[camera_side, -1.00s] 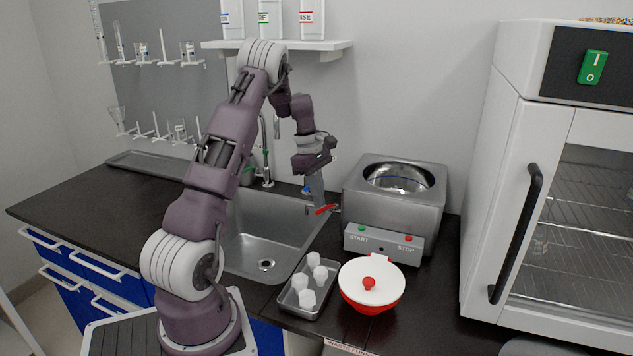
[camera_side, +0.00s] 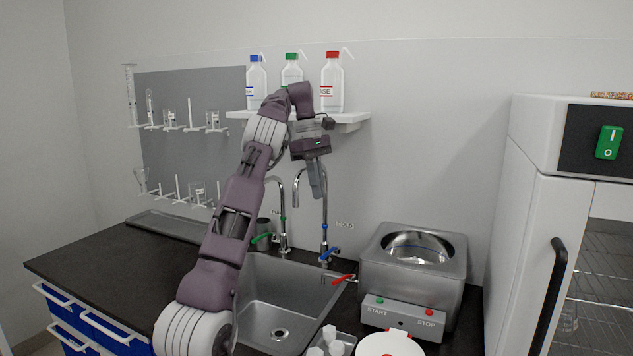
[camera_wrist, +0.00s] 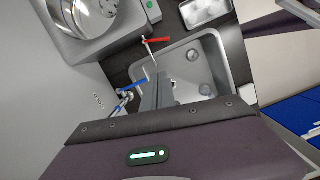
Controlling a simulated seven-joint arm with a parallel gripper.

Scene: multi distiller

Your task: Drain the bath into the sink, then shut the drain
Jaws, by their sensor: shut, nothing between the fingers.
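The steel bath (camera_side: 372,262) stands on the counter right of the sink; it also shows at top left in the wrist view (camera_wrist: 62,22). Its inside is partly seen, and I cannot tell the water level. The red drain handle (camera_side: 344,279) sticks out from the bath's left side at the sink's edge. In the wrist view the red handle (camera_wrist: 157,40) lies crosswise to a thin spout over the sink (camera_wrist: 222,58). The sink (camera_side: 262,310) shows no standing water. My gripper (camera_side: 318,194) is shut and empty, pointing down, well above the red handle and apart from it.
A tap with a blue handle (camera_side: 330,252) and one with a green handle (camera_side: 262,238) stand behind the sink. A shelf (camera_side: 348,120) with several bottles is close behind my wrist. A control box (camera_side: 402,314) with START and STOP buttons sits before the bath.

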